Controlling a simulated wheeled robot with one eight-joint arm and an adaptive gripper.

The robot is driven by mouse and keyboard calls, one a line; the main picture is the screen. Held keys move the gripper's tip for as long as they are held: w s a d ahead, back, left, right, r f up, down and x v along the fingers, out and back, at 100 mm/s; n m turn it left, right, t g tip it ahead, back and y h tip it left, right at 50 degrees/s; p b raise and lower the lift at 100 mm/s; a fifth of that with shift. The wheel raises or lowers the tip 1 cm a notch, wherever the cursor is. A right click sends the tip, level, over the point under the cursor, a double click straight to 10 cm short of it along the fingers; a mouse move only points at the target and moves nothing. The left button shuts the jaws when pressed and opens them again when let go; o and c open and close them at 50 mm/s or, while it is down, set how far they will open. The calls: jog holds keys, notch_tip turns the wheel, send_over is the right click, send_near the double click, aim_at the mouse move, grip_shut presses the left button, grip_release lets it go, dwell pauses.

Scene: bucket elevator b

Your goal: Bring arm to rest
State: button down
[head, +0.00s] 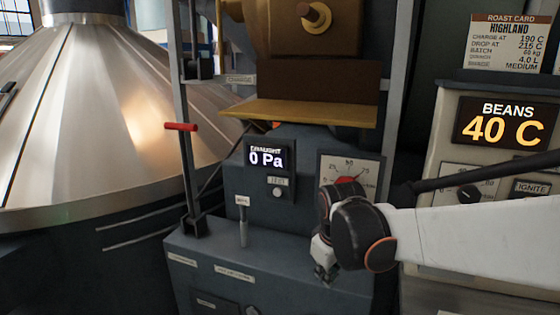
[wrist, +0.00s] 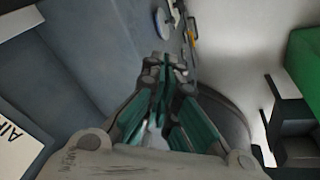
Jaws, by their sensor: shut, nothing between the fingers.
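My gripper (head: 326,272) shows in the head view at the lower middle, in front of the blue-grey machine cabinet (head: 230,278). My white arm reaches in from the right edge and hides part of the cabinet and of the round gauge. In the wrist view my gripper (wrist: 165,62) has its fingertips together, with nothing between them. The cabinet (wrist: 95,45) fills the left of that view. I cannot tell how far the fingertips are from its surface.
A draught display (head: 266,158) reads 0 Pa, with a small lever (head: 242,225) below left. A red-handled lever (head: 181,127) juts left from the frame. A steel cone vessel (head: 100,120) stands left. A panel (head: 505,122) at right reads BEANS 40 C. A green object (wrist: 305,65) shows at the wrist view's right.

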jog(key=s+d+r+m+t, duration=0.2)
jog(key=s+d+m, duration=0.2)
jog(key=s, duration=0.5)
jog(key=s+d+r+m+t, duration=0.2)
jog(key=s+d+m, duration=0.1)
jog(key=s, duration=0.7)
jog(key=shift+s+d+m, duration=0.2)
jog(key=shift+d+m, duration=0.2)
jog(key=shift+d, duration=0.45)
